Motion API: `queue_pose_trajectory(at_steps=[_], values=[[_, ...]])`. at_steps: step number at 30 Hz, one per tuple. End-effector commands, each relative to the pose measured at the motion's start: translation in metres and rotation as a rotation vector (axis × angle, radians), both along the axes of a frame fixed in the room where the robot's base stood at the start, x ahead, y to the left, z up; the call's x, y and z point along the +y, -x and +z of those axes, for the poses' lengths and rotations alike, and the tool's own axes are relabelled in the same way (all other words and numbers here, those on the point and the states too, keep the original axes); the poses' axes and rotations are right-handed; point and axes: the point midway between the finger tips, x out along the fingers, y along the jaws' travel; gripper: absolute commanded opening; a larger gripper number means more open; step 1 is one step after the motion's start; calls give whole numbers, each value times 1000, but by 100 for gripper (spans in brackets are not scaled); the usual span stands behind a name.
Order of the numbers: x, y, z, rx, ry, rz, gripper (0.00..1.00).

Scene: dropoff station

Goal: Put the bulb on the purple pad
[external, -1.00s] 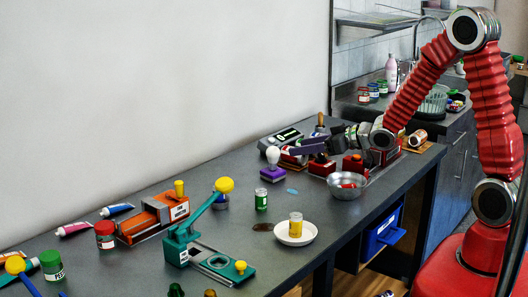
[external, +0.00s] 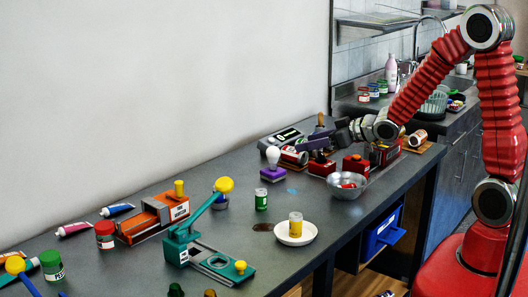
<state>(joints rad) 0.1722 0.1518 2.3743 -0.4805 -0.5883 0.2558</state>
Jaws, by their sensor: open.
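The white bulb (external: 273,155) stands upright on the purple pad (external: 272,174), towards the back of the dark table. My gripper (external: 304,150) is open and empty, to the right of the bulb and a little above the table. A clear gap lies between its fingers and the bulb. The contact between bulb and pad is small in the picture, but the bulb appears to rest on it.
A red-and-white can (external: 294,156) lies close beside my gripper. Red blocks (external: 322,167) and a metal bowl (external: 347,186) stand to the right. A green can (external: 261,200) and a white plate (external: 296,235) with a yellow can are nearer the front.

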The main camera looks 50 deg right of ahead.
Motion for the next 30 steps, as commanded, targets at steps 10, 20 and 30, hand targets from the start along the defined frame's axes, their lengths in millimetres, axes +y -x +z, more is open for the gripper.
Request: queue_pose_trajectory(at_steps=[10,20,30], values=[[-14,53,42,150,74,-120,53],[-11,129,67,321,82,-191,53],[10,224,81,508,48,-192,53]])
